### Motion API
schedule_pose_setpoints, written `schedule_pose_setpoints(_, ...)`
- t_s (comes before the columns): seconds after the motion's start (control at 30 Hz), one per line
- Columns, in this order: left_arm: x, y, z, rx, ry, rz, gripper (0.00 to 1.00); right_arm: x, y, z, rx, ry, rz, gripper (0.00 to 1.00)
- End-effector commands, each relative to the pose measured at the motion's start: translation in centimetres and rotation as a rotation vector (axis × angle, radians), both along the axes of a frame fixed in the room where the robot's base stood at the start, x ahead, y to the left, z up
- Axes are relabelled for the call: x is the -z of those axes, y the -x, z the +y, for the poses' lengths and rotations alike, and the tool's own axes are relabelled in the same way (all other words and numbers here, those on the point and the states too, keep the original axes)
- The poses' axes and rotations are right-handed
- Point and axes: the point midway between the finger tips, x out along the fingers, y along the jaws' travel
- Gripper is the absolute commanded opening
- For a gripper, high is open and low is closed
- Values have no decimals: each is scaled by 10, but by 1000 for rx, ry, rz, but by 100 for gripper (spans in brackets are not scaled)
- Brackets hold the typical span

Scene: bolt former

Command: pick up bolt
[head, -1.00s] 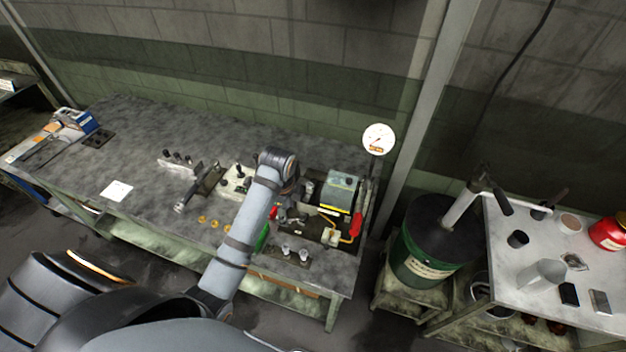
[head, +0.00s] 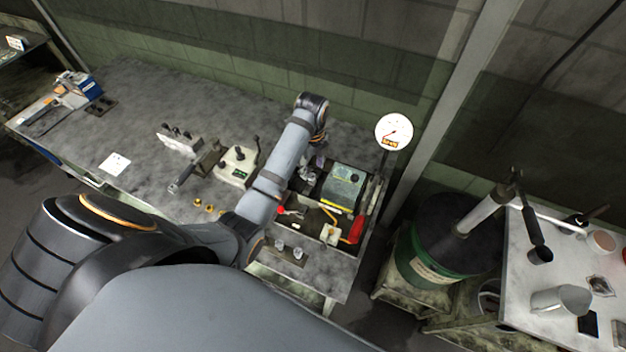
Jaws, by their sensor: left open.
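My left arm reaches over the workbench (head: 130,130), bending down at its wrist above an open tray of parts. My left gripper (head: 309,172) is open, small and dark, pointing down near the back left of the tray (head: 318,212). It is partly hidden by the wrist, and I see nothing held in it. I cannot pick out the bolt for certain. Two small silver pieces (head: 288,248) stand on a dark plate at the bench's front edge. Small brass-coloured pieces (head: 208,208) lie left of my arm. My right gripper is not in view.
A lever device (head: 237,165) stands left of my arm. A green drum (head: 446,250) and side table (head: 560,265) stand right. The bench's back middle is clear.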

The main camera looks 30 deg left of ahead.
Motion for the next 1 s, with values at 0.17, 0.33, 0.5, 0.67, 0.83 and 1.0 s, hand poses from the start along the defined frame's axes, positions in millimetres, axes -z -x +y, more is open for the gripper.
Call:
schedule_pose_setpoints(0.17, 23, 0, -1, 1, 2, 8, 50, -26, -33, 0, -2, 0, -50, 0)
schedule_pose_setpoints(0.33, 48, -1, -1, 0, 2, 4, 50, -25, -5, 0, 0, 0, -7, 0)
schedule_pose_setpoints(0.5, 50, -2, 0, 0, 1, 1, 50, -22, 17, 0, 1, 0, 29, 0)
schedule_pose_setpoints(0.67, 50, -1, 0, 0, 1, 1, 35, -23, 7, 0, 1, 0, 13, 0)
schedule_pose_setpoints(0.83, 50, -2, 0, 0, 1, 1, 12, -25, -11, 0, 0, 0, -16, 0)
schedule_pose_setpoints(1.0, 50, -2, 0, 0, 1, 1, 0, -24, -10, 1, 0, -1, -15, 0)
